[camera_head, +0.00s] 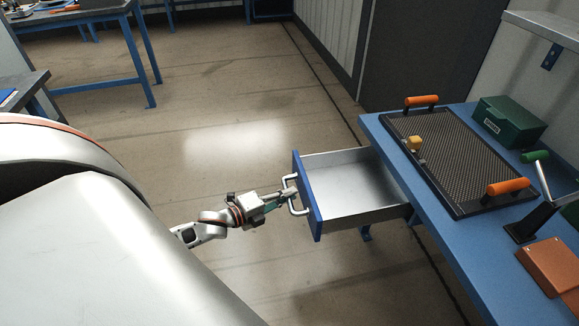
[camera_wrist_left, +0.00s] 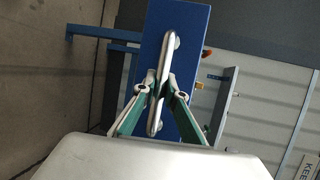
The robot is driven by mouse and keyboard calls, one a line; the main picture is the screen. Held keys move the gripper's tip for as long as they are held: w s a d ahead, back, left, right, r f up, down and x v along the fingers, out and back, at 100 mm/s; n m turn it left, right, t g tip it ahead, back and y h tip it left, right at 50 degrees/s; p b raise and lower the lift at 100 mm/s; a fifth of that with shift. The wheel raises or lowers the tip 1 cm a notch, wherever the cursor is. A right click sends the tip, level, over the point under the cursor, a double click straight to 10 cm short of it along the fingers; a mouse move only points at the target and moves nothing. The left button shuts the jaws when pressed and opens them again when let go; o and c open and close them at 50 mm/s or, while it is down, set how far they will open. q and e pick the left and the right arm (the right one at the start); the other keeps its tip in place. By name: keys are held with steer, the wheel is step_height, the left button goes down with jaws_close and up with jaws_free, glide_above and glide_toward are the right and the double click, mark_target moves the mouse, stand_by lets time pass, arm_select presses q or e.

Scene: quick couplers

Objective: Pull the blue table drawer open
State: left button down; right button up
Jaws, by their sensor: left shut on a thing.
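The blue-fronted drawer (camera_head: 308,195) stands well out from the blue table (camera_head: 440,252) in the head view, and its grey inside looks empty. Its silver bar handle (camera_head: 293,205) is on the blue front. My left gripper (camera_head: 287,196) is at the handle, shut on it. In the left wrist view the handle (camera_wrist_left: 168,68) runs between the two green-and-grey fingers of my left gripper (camera_wrist_left: 160,92), in front of the blue drawer front (camera_wrist_left: 190,40). My right gripper is in neither view.
On the table lie a dark perforated tray (camera_head: 452,150) with orange handles, a green box (camera_head: 509,121), an orange box (camera_head: 553,265) and a green-handled lever (camera_head: 540,178). The floor (camera_head: 230,110) beside the drawer is clear.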

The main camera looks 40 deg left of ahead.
arm_select(q)
steer(key=c, duration=2)
jaws_free()
steer(key=shift+c, duration=0.2)
steer(key=v, duration=1.2)
